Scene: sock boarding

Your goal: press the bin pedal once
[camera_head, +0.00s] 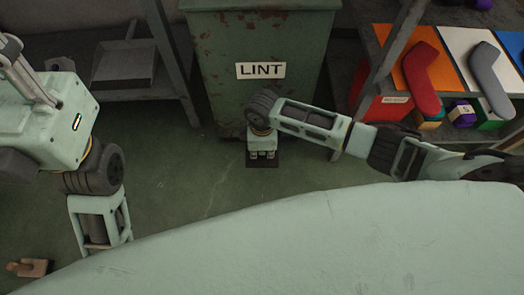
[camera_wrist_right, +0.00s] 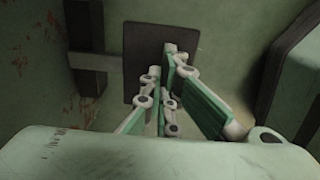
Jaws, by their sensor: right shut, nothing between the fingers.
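The green lint bin (camera_head: 262,100) has rust marks and a white LINT label, and stands at top centre in the head view. Its dark pedal plate (camera_head: 262,164) sticks out low at the front. My right gripper (camera_head: 262,155) points down over the pedal, shut and empty. In the wrist view the pedal (camera_wrist_right: 138,35) is a dark square plate on a bar, and the fingertips (camera_wrist_right: 162,62) overlap it. I cannot tell whether they touch it. My left arm hangs at the left of the head view; its gripper is out of view.
A shelf at the right holds a red sock form (camera_head: 422,78) and a grey one (camera_head: 489,80) on coloured panels. A metal rack (camera_head: 125,65) stands left of the bin. A small brown object (camera_head: 28,267) lies at lower left. Floor between is clear.

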